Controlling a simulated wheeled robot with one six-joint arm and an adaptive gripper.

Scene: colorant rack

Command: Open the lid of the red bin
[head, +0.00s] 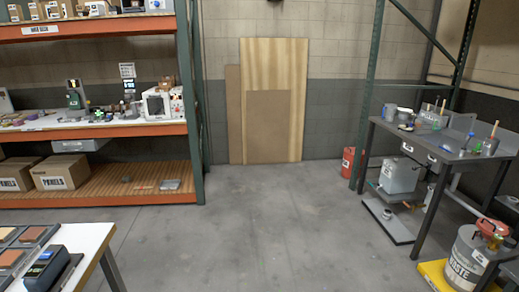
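A small red container (347,161) stands on the floor by the back wall, beside the green rack post. It is too small to make out a lid. At the lower right, a grey drum (466,262) with WASTE lettering stands on a yellow base (433,272). A red piece (491,229) sits at its top; I cannot tell whether it is a closed lid. No other red bin shows. My gripper is not in view.
A dark workbench (432,148) with cups and tools stands at right, a grey container (399,174) below it. Orange shelving (95,132) with boxes fills the left. A white table (88,240) is at lower left. Wooden panels (274,70) lean at the back. The middle floor is clear.

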